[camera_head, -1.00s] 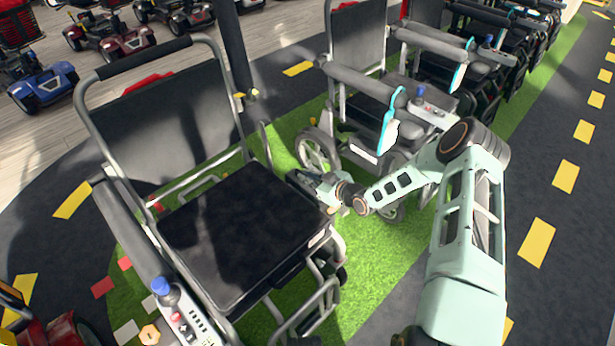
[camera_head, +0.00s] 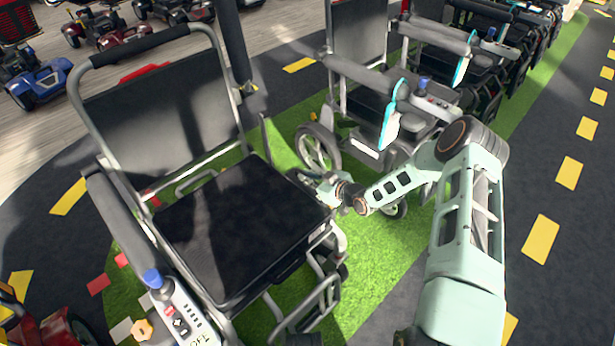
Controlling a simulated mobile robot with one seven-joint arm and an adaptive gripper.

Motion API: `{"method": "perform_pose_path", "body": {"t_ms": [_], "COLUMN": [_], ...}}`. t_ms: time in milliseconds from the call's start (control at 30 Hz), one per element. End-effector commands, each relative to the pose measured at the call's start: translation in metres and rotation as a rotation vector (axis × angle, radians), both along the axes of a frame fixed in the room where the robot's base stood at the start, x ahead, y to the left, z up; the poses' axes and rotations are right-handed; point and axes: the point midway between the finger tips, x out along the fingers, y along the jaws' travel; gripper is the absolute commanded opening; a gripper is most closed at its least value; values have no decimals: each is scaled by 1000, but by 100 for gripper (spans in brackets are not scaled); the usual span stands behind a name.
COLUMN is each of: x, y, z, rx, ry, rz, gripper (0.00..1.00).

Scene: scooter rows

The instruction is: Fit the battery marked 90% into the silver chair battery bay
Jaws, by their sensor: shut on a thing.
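A silver-framed wheelchair with a black seat (camera_head: 235,225) and black backrest fills the left foreground. My gripper (camera_head: 305,180) is just beyond the seat's right side, low beside the frame. Its jaws are shut on a dark thing, small and partly hidden by the seat edge and gripper. I cannot make out its shape, and no 90% mark is legible. I cannot tell whether it touches the chair. No battery bay can be clearly made out; the space under the seat is mostly hidden.
Green turf (camera_head: 375,255) lies open in front. Mobility scooters (camera_head: 40,85) stand at upper left.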

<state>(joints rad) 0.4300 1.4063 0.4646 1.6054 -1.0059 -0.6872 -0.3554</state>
Motion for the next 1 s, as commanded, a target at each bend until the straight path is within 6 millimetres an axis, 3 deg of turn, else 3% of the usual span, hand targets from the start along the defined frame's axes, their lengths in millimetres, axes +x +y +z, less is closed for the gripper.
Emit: {"method": "perform_pose_path", "body": {"t_ms": [1000], "x": [3], "y": [1], "z": [-20], "rx": [4], "ry": [-10], "rz": [-1], "gripper": [0]}}
